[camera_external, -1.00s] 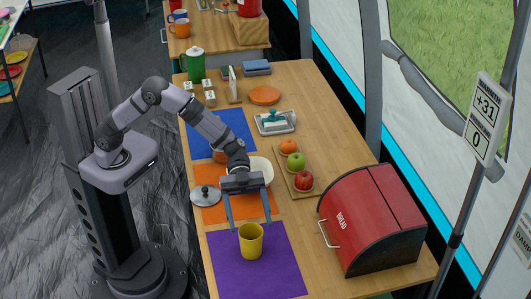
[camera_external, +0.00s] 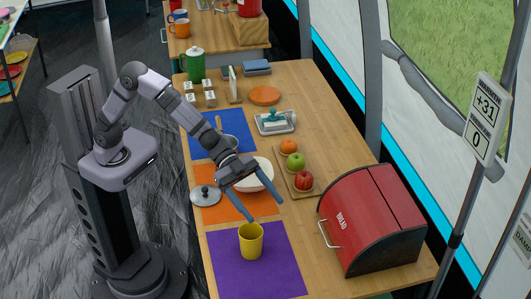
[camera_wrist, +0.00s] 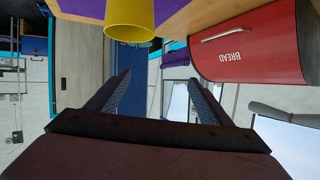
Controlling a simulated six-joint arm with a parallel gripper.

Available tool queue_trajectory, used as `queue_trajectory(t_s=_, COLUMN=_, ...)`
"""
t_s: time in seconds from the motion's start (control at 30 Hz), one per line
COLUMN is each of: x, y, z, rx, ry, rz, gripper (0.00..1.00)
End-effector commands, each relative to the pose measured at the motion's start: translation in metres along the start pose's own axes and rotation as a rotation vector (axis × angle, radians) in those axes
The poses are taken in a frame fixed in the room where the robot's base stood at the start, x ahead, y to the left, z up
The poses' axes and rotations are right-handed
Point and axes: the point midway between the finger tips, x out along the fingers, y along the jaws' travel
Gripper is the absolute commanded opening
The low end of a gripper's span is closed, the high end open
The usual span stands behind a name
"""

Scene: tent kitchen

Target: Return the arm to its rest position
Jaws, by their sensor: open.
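My gripper (camera_external: 267,208) is open and empty. In the external view it hangs over the table around the orange mat (camera_external: 215,212), in front of a white bowl (camera_external: 262,168) that it partly hides. A yellow cup (camera_external: 251,241) stands upright on the purple mat (camera_external: 285,275), apart from the fingers. In the wrist view the open fingers (camera_wrist: 155,95) show with nothing between them, and the yellow cup (camera_wrist: 130,18) is at the top edge.
A red bread box (camera_external: 372,222) stands at the right. A board of fruit (camera_external: 281,175), a butter dish (camera_external: 275,122) and a pot lid (camera_external: 205,196) are nearby. A green pot (camera_external: 196,65) stands farther back.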

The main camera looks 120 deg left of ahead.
Motion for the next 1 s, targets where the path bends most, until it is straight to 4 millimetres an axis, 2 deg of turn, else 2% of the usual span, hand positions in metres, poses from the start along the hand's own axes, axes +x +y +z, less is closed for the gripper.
queue_trajectory(t_s=0.07, x=-0.02, y=-0.002, z=0.009, rx=-0.034, ry=-0.088, rz=-0.103, gripper=0.74)
queue_trajectory(t_s=0.17, x=-0.05, y=0.0, z=0.037, rx=-0.089, ry=-0.235, rz=-0.208, gripper=0.74)
queue_trajectory(t_s=0.23, x=-0.077, y=0.009, z=0.063, rx=-0.132, ry=-0.356, rz=-0.258, gripper=0.74)
queue_trajectory(t_s=0.4, x=-0.152, y=0.057, z=0.128, rx=-0.239, ry=-0.667, rz=-0.281, gripper=0.74)
queue_trajectory(t_s=0.5, x=-0.19, y=0.087, z=0.165, rx=-0.285, ry=-0.818, rz=-0.254, gripper=0.74)
queue_trajectory(t_s=0.7, x=-0.249, y=0.128, z=0.235, rx=-0.338, ry=-1.036, rz=-0.185, gripper=0.74)
queue_trajectory(t_s=0.87, x=-0.292, y=0.161, z=0.28, rx=-0.375, ry=-1.176, rz=-0.111, gripper=0.74)
queue_trajectory(t_s=0.9, x=-0.3, y=0.159, z=0.262, rx=-0.374, ry=-1.177, rz=-0.107, gripper=0.74)
queue_trajectory(t_s=1.0, x=-0.309, y=0.155, z=0.237, rx=-0.373, ry=-1.174, rz=-0.109, gripper=0.74)
